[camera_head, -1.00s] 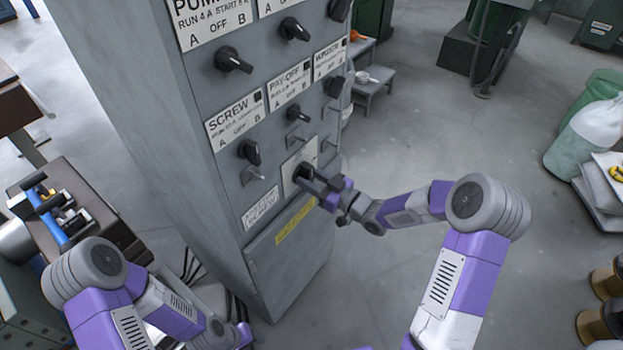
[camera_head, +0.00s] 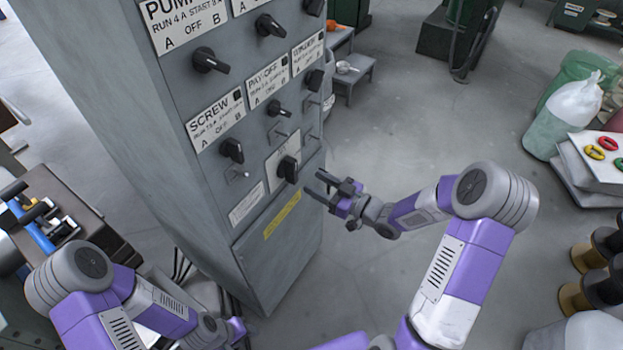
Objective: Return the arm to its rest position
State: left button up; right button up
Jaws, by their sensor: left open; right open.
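My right gripper (camera_head: 322,187) is open and empty in the head view. Its fingers point toward a grey control cabinet (camera_head: 150,120), a little to the right of a black rotary knob (camera_head: 288,169) on a pale plate, with a gap between them. My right arm (camera_head: 465,245) bends at the elbow at the right of the cabinet. My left arm (camera_head: 85,280) is folded low at the left, and my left gripper (camera_head: 235,330) shows only in part near the bottom edge.
The cabinet carries several labelled knobs and toggles. A bench with blue-handled tools (camera_head: 40,235) stands at the left. The floor (camera_head: 410,120) behind my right arm is clear.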

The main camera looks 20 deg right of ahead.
dwell(0.4)
jog(key=s+a+f+m+g+h+p, duration=0.1)
jog(key=s+a+f+m+g+h, duration=0.25)
jog(key=f, duration=0.55)
jog(key=s+a+f+m+g+h, duration=0.2)
jog(key=a+f+m, duration=0.15)
jog(key=f, duration=0.55)
jog(key=s+a+f+m+g, duration=0.1)
jog(key=s+f+g, duration=0.1)
jog(key=s, duration=0.4)
jog(key=s+a+f+m+g+h, duration=0.1)
jog(key=s+f+g, duration=0.2)
jog(key=s, duration=0.2)
jog(key=s+a+f+m+g, duration=0.1)
jog(key=s+f+g, duration=0.2)
jog(key=s, duration=0.3)
jog(key=shift+s+a+f+p, duration=0.25)
jog(key=shift+s+f+p, duration=0.05)
jog(key=shift+c, duration=0.3)
